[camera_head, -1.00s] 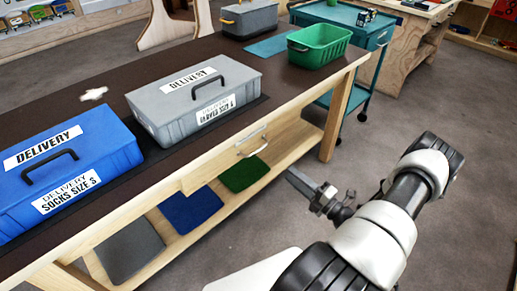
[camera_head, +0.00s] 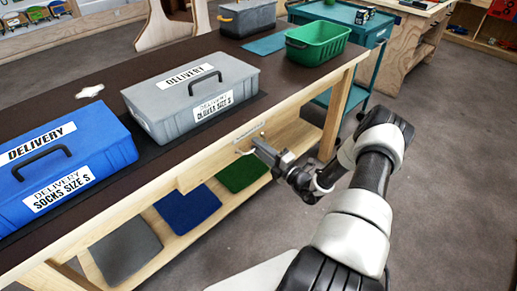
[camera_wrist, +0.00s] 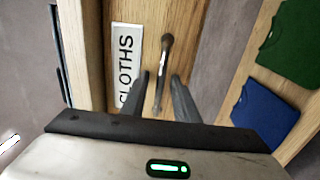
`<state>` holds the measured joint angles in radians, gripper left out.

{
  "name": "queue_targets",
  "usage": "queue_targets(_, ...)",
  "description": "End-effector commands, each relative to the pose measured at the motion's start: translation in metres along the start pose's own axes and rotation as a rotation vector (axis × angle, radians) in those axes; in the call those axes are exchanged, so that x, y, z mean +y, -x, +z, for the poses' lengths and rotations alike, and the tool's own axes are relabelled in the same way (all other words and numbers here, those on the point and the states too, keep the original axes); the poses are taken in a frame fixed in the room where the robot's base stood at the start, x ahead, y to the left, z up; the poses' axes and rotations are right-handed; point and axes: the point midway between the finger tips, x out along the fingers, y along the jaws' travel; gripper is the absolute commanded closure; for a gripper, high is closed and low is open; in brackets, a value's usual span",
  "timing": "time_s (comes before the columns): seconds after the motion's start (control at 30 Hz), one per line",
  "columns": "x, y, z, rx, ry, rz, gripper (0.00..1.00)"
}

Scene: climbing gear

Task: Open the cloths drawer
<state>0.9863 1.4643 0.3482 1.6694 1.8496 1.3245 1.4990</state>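The cloths drawer (camera_wrist: 180,22) is a pale wood front under the table top, with a white "CLOTHS" label (camera_wrist: 124,65). It looks closed. Its bar handle (camera_wrist: 163,65) stands out from the front, and one end shows in the head view (camera_head: 242,151). My gripper (camera_wrist: 161,88) is at the handle, with one finger on each side of the bar. The fingers look open, with a gap to the bar. In the head view my gripper (camera_head: 258,146) reaches the drawer front from the right and hides part of the handle.
A grey delivery box (camera_head: 160,118) and a blue delivery box (camera_head: 110,150) stand on the dark table top (camera_head: 60,107). Folded green (camera_head: 243,173), blue (camera_head: 188,208) and grey cloths (camera_head: 125,250) lie on the lower shelf. A teal cart (camera_head: 380,30) stands behind; the floor at right is clear.

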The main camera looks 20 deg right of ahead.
Motion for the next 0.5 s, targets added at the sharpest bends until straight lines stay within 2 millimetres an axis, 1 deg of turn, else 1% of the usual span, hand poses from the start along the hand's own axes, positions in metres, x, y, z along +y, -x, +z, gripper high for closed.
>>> queue_targets(0.27, 0.0001, -0.0017, 0.0001, 0.000, 0.000, 0.000, 0.73)
queue_targets(0.37, 0.0001, -0.0016, 0.0000, 0.000, 0.000, 0.000, 0.88)
queue_targets(0.43, 0.0001, -0.0015, 0.0000, 0.000, -0.001, 0.000, 1.00)
queue_targets(0.5, 0.0001, -0.0015, 0.0000, 0.000, -0.001, 0.000, 1.00)
